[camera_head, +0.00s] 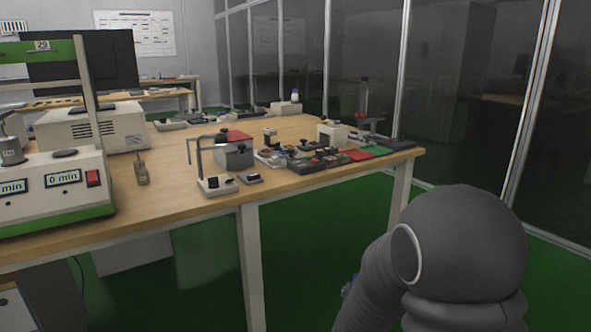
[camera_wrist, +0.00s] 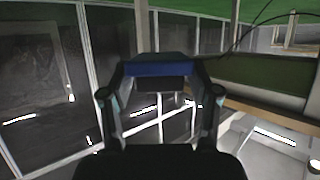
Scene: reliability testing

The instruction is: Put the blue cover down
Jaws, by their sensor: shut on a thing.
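My gripper (camera_wrist: 160,80) shows in the wrist view with its two fingers closed on the blue cover (camera_wrist: 162,69). The cover is a dark blue, flat-looking piece spanning the fingertips, with a dark part below it. It is held in the air, apart from the table. In the head view my arm fills the lower right and hides the gripper. A small bluish bit shows at the arm's left edge, too little to tell what it is.
A wooden table (camera_head: 165,197) bears a white-and-green tester (camera_head: 65,190) at left, a white box (camera_head: 95,128), a grey block (camera_head: 234,155), a clamp-like stand (camera_head: 215,184) and several small parts. Its front middle has bare room. A glass wall (camera_head: 450,100) stands at right.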

